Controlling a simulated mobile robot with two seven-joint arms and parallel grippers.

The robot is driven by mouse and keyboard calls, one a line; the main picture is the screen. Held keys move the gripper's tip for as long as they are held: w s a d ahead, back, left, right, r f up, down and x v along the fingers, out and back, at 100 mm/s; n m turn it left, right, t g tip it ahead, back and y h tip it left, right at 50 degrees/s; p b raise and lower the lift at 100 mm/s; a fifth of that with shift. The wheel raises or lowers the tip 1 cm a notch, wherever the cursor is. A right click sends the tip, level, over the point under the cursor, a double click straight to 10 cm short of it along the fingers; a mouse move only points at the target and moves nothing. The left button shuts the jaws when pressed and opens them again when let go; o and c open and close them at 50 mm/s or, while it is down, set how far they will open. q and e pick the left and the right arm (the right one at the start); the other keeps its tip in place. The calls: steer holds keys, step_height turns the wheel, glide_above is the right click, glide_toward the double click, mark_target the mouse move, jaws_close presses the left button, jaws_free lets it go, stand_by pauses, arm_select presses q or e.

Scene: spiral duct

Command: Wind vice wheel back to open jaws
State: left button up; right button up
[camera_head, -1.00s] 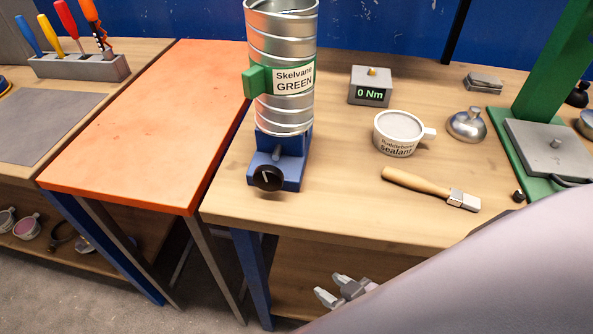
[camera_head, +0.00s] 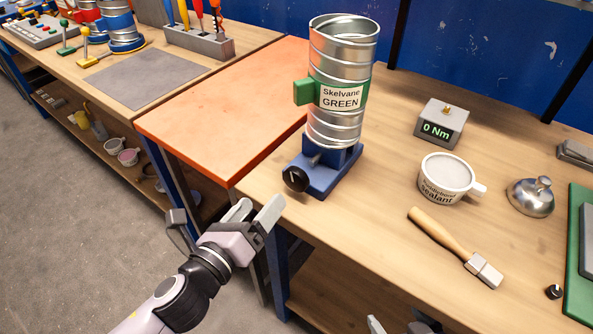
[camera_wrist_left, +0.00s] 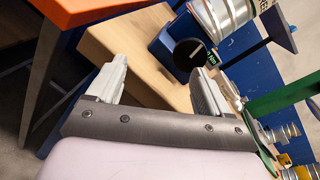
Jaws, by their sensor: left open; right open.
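The blue vice (camera_head: 337,174) stands at the front left edge of the wooden bench, with its black wheel (camera_head: 295,179) facing the front left. A silver spiral duct (camera_head: 337,130) stands upright at the vice; a green band labelled "Skelvane GREEN" (camera_head: 341,96) is around it. How the jaws meet the duct is hidden. My left gripper (camera_head: 257,208) is open and empty, in front of the bench edge and a little below the wheel. In the left wrist view the wheel (camera_wrist_left: 188,53) shows beyond the open fingers, apart from them. My right gripper (camera_head: 398,326) shows only partly at the bottom edge.
An orange table (camera_head: 225,105) adjoins on the left. On the bench are a "0 Nm" meter (camera_head: 441,124), a sealant tub (camera_head: 446,178), a wooden-handled brush (camera_head: 450,242) and a metal dome (camera_head: 531,197). A lower shelf lies below the bench top.

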mark_target(293, 180)
arm_select(q)
steer(key=d+m+h, duration=0.1)
steer(key=m, duration=0.2)
steer(key=d+r+m, duration=0.1)
steer(key=m, duration=0.2)
steer(key=d+r+m+h, duration=0.1)
steer(key=m, duration=0.1)
steer(key=shift+w+d+r+m+h, duration=0.1)
steer(key=shift+w+r+m+h, duration=0.1)
steer(key=shift+m+h, duration=0.15)
steer(key=shift+p+x, duration=0.55)
steer(key=shift+x, duration=2.75)
steer(key=shift+f, duration=0.15)
steer(key=c, duration=1)
